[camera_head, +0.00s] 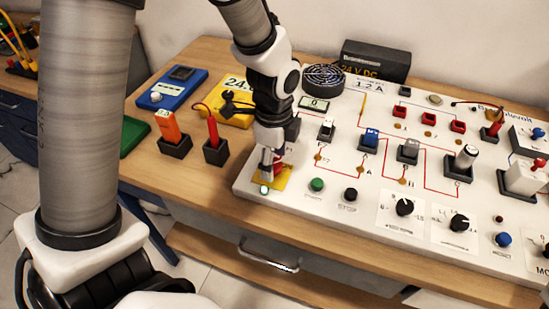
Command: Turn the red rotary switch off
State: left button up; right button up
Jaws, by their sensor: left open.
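The red rotary switch (279,166) sits on a yellow plate (284,183) at the near left corner of the white panel (245,185). My left gripper (272,165) reaches down over it from above, fingers pointing down at the switch. The gripper is open, and its fingers hide most of the red knob, so I cannot tell which way the knob points or whether the fingers touch it. A small pale button or lamp (264,190) shows at the plate's near edge. My right gripper is not in view.
A green button (317,184) and a black button (350,194) stand just right of the switch. Black dials (404,207) lie further right. Left of the panel stand a red probe (213,131) and an orange tester (168,125) in black holders. The wooden bench front is clear.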

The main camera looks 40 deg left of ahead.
pick_arm(q)
jog(key=shift+s+r, duration=0.15)
jog(key=shift+s, duration=0.15)
jog(key=c, duration=1.1)
jog(key=shift+c, duration=0.2)
